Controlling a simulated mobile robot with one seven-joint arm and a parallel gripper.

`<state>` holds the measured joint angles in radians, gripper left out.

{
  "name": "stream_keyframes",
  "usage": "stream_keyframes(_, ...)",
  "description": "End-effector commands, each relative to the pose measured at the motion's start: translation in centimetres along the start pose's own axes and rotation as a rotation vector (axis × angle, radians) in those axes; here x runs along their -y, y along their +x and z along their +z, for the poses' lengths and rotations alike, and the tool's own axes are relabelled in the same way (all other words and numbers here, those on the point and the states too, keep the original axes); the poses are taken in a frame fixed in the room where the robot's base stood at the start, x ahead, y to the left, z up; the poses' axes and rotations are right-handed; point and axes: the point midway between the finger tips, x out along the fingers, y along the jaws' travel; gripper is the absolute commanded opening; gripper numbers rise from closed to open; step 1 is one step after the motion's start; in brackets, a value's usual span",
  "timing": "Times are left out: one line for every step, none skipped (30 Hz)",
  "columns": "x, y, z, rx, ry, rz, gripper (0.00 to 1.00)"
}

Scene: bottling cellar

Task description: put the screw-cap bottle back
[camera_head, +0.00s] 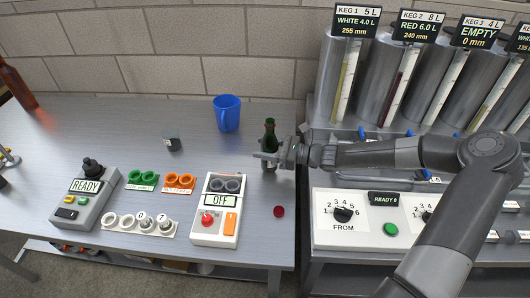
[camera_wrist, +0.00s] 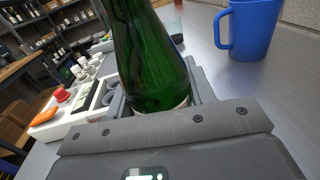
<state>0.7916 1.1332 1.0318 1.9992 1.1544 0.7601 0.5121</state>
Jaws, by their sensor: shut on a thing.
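A green glass bottle (camera_head: 269,132) stands upright near the right side of the grey table (camera_head: 60,125). My gripper (camera_head: 268,157) is shut around its body from the right. In the wrist view the bottle (camera_wrist: 150,60) fills the space between the fingers, with a pale label edge low down. Its top is cut off there, and in the head view the neck is too small to tell whether a cap is on. The gripper hides its base, so I cannot tell whether it touches the table. A small dark red round piece (camera_head: 279,211), perhaps a cap, lies on the table in front.
A blue mug (camera_head: 227,113) stands behind and left of the bottle. A white OFF device (camera_head: 215,209), a READY device (camera_head: 84,196) and ring holders (camera_head: 143,179) occupy the front. Kegs (camera_head: 351,60) stand right.

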Motion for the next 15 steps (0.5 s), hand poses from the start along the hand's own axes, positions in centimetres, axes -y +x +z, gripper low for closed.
stream_keyframes(0.0, 0.0, -0.7, 0.002, 0.003, -0.001, 0.14)
stream_keyframes(0.0, 0.0, -1.1, 0.002, 0.003, -0.001, 0.14)
stream_keyframes(0.0, 0.0, -1.6, 0.001, 0.002, -0.001, 0.14)
stream_keyframes(0.0, 0.0, -1.8, 0.001, 0.001, -0.001, 0.14)
stream_keyframes(0.0, 0.0, -1.9, 0.0, 0.0, 0.0, 0.14)
stream_keyframes(0.0, 0.0, -2.0, 0.0, -0.001, 0.0, 0.14)
stream_keyframes(0.0, 0.0, -1.9, 0.0, -0.001, 0.0, 0.14)
stream_keyframes(0.0, 0.0, -1.9, 0.0, -0.002, 0.0, 0.14)
stream_keyframes(0.0, 0.0, -1.9, 0.0, -0.001, 0.0, 0.14)
stream_keyframes(0.0, 0.0, -1.9, 0.0, -0.001, 0.0, 0.14)
stream_keyframes(0.0, 0.0, -1.9, 0.0, -0.001, 0.0, 0.14)
stream_keyframes(0.0, 0.0, -1.9, 0.0, -0.001, 0.0, 0.14)
stream_keyframes(0.0, 0.0, -2.0, 0.0, -0.001, 0.0, 0.14)
stream_keyframes(0.0, 0.0, -2.0, 0.0, 0.0, 0.0, 0.14)
stream_keyframes(0.0, 0.0, -2.2, 0.0, 0.0, 0.0, 0.14)
